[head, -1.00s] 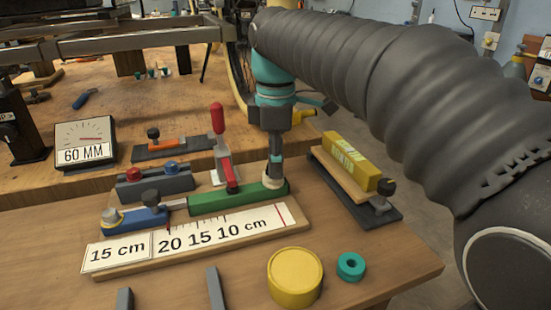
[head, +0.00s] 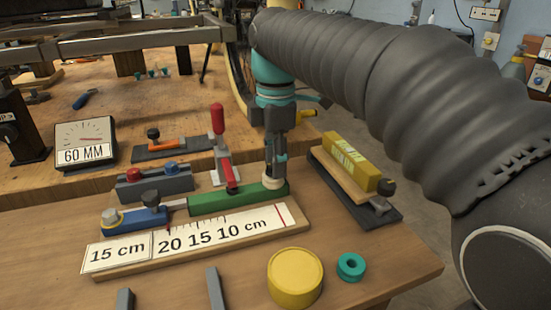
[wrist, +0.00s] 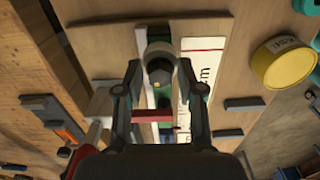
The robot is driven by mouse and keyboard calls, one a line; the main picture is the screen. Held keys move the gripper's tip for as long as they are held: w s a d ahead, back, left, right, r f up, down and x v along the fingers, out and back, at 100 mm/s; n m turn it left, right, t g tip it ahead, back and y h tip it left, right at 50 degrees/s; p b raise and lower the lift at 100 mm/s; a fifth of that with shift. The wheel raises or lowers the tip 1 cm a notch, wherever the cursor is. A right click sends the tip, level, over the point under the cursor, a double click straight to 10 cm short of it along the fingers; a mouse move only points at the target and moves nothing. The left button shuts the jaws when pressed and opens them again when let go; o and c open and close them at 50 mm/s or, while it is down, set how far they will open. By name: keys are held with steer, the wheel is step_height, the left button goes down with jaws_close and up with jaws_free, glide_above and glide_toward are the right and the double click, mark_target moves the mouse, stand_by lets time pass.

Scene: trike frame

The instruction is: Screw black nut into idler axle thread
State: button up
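My gripper (head: 273,168) points down over the right end of the green block (head: 232,199) on the measuring board. A pale cream ring (head: 272,183) sits there just below the fingertips. In the wrist view my two fingers (wrist: 160,72) stand apart, one on each side of a dark round piece (wrist: 160,72), which looks like the black nut. Gaps show between this piece and the fingers, so my gripper looks open around it. The axle thread is not clearly visible, and I cannot tell how far the nut sits on it.
A red-handled clamp (head: 217,120) stands close left of my gripper. A yellow box on a dark stand (head: 350,158) is to the right. A yellow round tin (head: 295,278) and a teal ring (head: 351,267) lie in front. A 60 MM gauge (head: 84,143) stands at left.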

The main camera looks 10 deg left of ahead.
steer(key=c, duration=0.6)
steer(key=shift+m, duration=0.7)
steer(key=shift+s+m, duration=0.1)
steer(key=shift+m, duration=0.8)
steer(key=shift+m, duration=0.8)
steer(key=shift+m, duration=0.9)
